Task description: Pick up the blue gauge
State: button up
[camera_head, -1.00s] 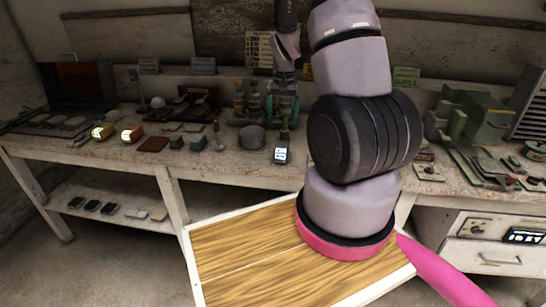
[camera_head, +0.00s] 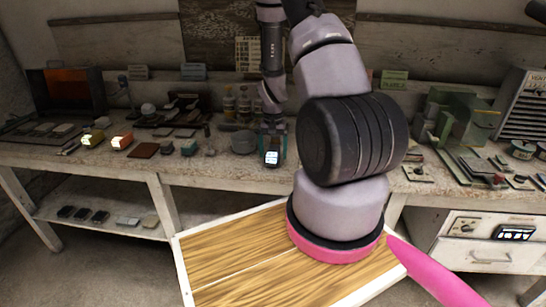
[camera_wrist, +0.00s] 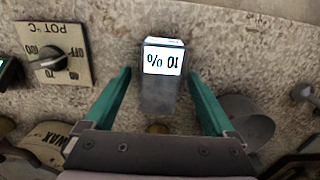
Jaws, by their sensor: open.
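A small gauge with a dark grey-blue body and a lit, bluish-white display (camera_wrist: 162,62) reading 10 % stands on the workbench. In the wrist view it lies between the two teal fingers of my gripper (camera_wrist: 160,74), with a gap visible on each side. My gripper is open and holds nothing. In the head view the gauge (camera_head: 272,158) shows near the bench's front edge, with my gripper (camera_head: 272,142) right at it from behind and above. Its rear is hidden in that view.
A round grey pot (camera_head: 244,142) stands just left of the gauge. A beige dial plate marked POT °C (camera_wrist: 55,54) lies left in the wrist view. Small blocks and tools crowd the bench (camera_head: 226,172) further left; green parts (camera_head: 468,125) stand right.

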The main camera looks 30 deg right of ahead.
jog(key=shift+f, duration=0.25)
dwell(0.6)
grip_shut()
